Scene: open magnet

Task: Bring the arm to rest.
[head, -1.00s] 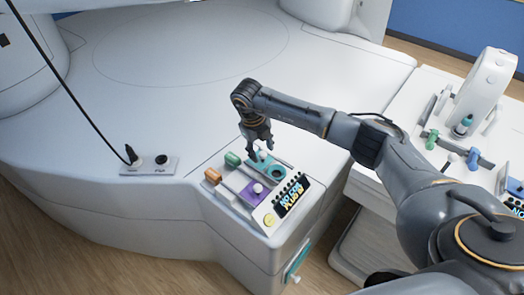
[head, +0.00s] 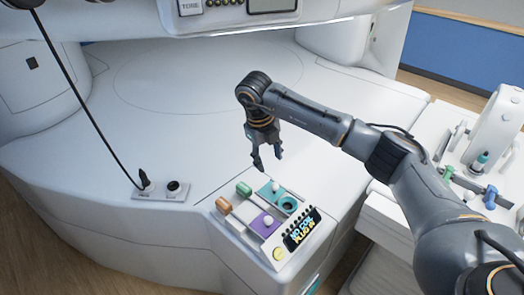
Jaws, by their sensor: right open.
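My right gripper (head: 266,160) hangs from my grey right arm (head: 320,118) in the head view, fingers pointing down. It is open and empty, above the back edge of the control panel and apart from it. The panel carries a green knob (head: 243,188), an orange knob (head: 223,205), a teal plate (head: 279,193) with a pale ball knob and a dark ring socket, and a purple plate (head: 265,222) with a pale ball knob. A small display (head: 301,233) shows lettering like "NO COIL PLUG IN". My left gripper is not in view.
A socket plate (head: 160,190) with a black plug and cable sits on the white housing at left. The wide white table surface (head: 180,90) behind my gripper is clear. A side bench (head: 480,150) at right holds a white arch-shaped device and several coloured parts.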

